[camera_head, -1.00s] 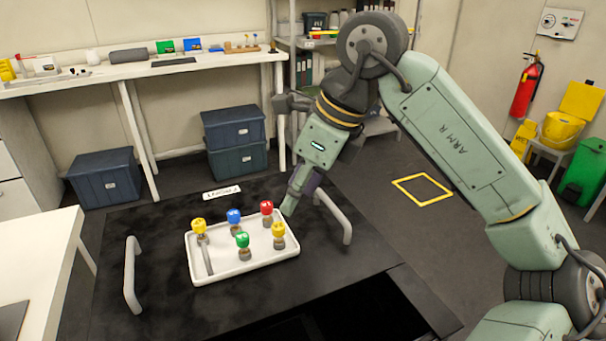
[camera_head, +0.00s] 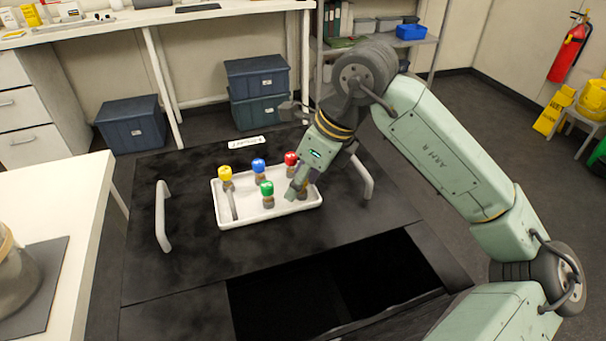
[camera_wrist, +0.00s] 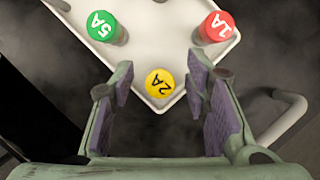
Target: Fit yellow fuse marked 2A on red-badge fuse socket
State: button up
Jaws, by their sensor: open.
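The yellow fuse marked 2A (camera_wrist: 160,83) stands in the white tray (camera_wrist: 170,18), near its corner in the wrist view. My gripper (camera_wrist: 160,90) is open, with its two purple-padded fingers on either side of the line to this fuse; nothing is held between them. In the head view my gripper (camera_head: 298,192) reaches down at the right end of the tray (camera_head: 245,219) and hides most of the 2A fuse. The red-badge fuse socket is not seen in either view.
A green fuse marked 5A (camera_wrist: 103,26) and a red fuse marked 1A (camera_wrist: 216,27) stand close by. A blue fuse (camera_head: 258,166) and another yellow fuse (camera_head: 225,174) are also in the tray. Metal handles (camera_head: 162,215) rise on both sides. A dark opening (camera_head: 340,285) lies in front.

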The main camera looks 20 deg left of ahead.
grip_shut()
dwell(0.3)
jog(key=shift+r, duration=0.3)
jog(key=shift+r, duration=0.35)
jog(key=shift+r+p, duration=0.3)
jog(key=shift+r, duration=0.4)
dwell(0.4)
jog(key=shift+r+p, duration=0.5)
jog(key=shift+r, duration=1)
